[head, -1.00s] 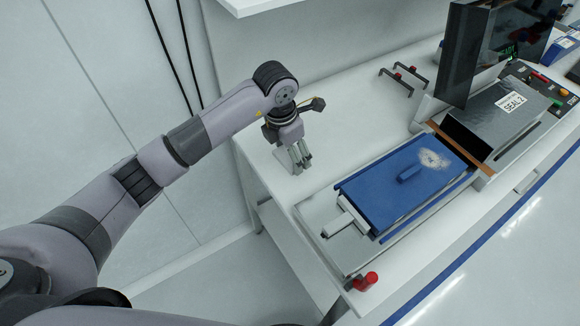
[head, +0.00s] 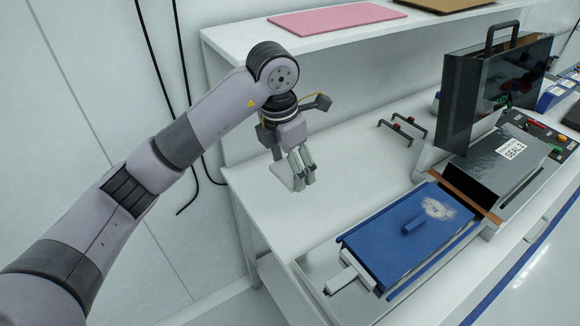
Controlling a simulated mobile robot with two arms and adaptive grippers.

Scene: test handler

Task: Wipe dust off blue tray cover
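The blue tray cover (head: 392,246) lies on a tray at the right front of the white bench. A small blue handle (head: 414,225) stands up from its middle. A pale patch of dust (head: 438,208) shows on its far right part. My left gripper (head: 303,182) points down over the bench to the left of the cover, apart from it. Its fingers look close together, but whether they are shut or hold something cannot be told. A pale grey piece (head: 281,176) shows just beside the fingers. My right gripper is not in view.
A sealing machine (head: 498,168) labelled SEAL 2 stands beyond the cover, with a dark upright case (head: 490,95) behind it. Two dark handles (head: 402,128) stand at the back of the bench. A shelf (head: 240,42) holds a pink mat (head: 338,18). The bench between gripper and cover is clear.

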